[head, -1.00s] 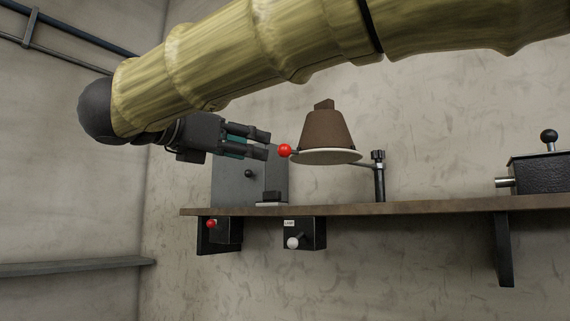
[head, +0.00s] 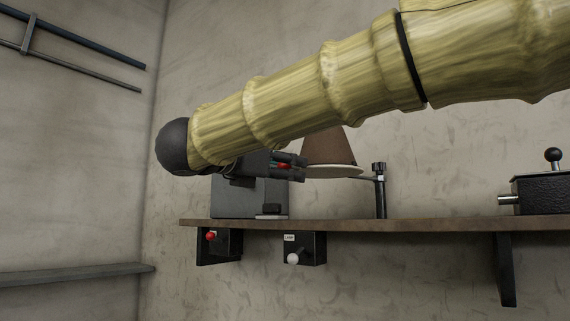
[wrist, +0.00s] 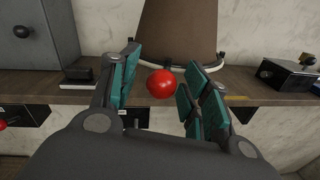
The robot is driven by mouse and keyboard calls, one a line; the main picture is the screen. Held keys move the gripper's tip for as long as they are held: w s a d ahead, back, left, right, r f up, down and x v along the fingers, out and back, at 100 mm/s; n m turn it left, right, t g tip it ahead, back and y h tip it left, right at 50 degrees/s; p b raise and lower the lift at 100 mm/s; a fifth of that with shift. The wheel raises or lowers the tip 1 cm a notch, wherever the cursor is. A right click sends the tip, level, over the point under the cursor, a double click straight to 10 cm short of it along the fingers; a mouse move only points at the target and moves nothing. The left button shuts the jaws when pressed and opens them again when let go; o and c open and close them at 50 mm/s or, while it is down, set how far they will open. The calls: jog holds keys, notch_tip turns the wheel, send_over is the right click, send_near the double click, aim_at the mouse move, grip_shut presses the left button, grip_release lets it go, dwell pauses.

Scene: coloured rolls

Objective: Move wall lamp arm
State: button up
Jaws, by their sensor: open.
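The wall lamp has a brown cone shade (head: 328,149) with a pale rim, carried by a dark arm and post (head: 380,190) at the shelf. A red ball knob (wrist: 161,83) sticks out from the shade's near side. My gripper (head: 294,168) is at the left of the shade in the head view. In the wrist view my gripper (wrist: 156,80) is open, with its teal finger pads on either side of the red knob. Gaps show between the knob and the pads. In the head view the fingers mostly hide the knob.
A brown shelf (head: 440,225) runs below the lamp. A grey box (head: 236,200) stands on it at left, a black box with a ball lever (head: 540,192) at right. Two switch boxes, one red-knobbed (head: 222,243) and one white-knobbed (head: 306,247), hang under the shelf.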

jog(key=shift+s+r, duration=0.1)
jog(key=shift+s, duration=0.05)
grip_shut()
jog(key=shift+d, duration=0.1)
